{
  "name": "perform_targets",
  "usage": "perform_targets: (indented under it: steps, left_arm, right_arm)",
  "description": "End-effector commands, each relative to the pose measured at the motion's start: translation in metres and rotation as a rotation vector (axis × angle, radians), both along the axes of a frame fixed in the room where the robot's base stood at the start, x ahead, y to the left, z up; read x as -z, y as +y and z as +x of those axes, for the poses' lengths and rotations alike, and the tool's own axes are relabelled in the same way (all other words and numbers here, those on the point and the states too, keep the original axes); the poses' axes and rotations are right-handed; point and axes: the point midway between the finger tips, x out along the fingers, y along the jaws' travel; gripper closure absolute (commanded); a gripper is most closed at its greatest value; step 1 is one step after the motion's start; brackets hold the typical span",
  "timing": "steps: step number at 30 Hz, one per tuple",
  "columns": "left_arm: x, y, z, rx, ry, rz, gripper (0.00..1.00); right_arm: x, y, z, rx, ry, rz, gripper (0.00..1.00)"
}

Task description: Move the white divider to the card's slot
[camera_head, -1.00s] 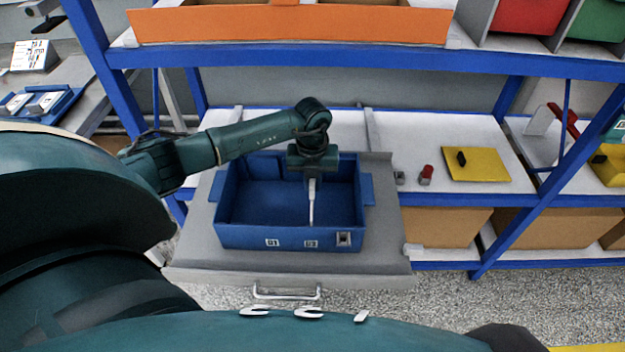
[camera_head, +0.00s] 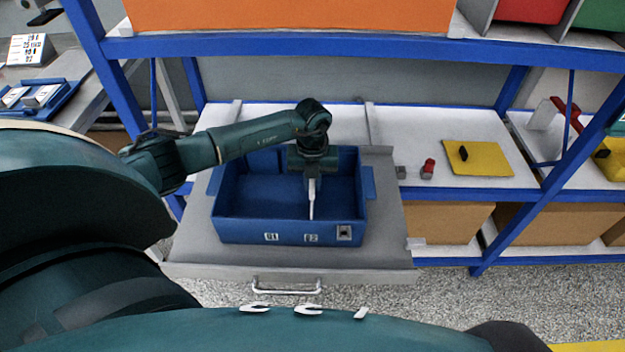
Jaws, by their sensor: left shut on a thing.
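The white divider (camera_head: 312,203) is a thin, pale, upright strip inside the blue bin (camera_head: 250,232). My left gripper (camera_head: 313,180) points down into the bin, right of its middle, and is shut on the divider's top. The divider's lower end is close to the bin's front wall; I cannot tell whether it touches a slot. The front wall has small labels and a grey fitting at its right. A white card (camera_head: 27,48) with black print stands at the far left; its text is too small to read surely. My right gripper is not in view.
The bin sits on a grey pull-out tray (camera_head: 190,245) with a metal handle (camera_head: 287,288). To the right are a red-topped knob (camera_head: 428,167) and a yellow plate (camera_head: 480,158). An orange bin (camera_head: 290,15) is on the shelf above. Blue posts flank the bay.

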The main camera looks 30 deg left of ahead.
Motion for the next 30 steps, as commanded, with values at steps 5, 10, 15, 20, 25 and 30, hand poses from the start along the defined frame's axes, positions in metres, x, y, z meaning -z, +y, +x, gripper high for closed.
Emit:
perform_targets:
  steps: [5, 10, 15, 20, 25, 30]
  left_arm:
    - [0.006, 0.000, 0.000, 0.000, 0.000, 0.000, 1.00]
    - [0.007, 0.000, 0.000, 0.000, 0.000, 0.000, 0.84]
    - [0.007, 0.000, 0.000, 0.000, 0.000, 0.000, 0.71]
    - [0.007, 0.000, 0.000, 0.000, 0.000, 0.000, 0.62]
    - [0.006, 0.000, 0.000, 0.000, 0.000, 0.000, 0.62]
    - [-0.008, 0.000, 0.001, 0.000, -0.004, 0.000, 0.62]
  right_arm:
    - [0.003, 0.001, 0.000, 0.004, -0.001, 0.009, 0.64]
    - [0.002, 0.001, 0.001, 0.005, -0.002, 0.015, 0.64]
    - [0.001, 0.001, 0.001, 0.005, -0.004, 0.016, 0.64]
    - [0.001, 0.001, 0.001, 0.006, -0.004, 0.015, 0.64]
    - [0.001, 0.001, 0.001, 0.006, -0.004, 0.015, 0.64]
    - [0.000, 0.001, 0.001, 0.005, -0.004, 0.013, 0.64]
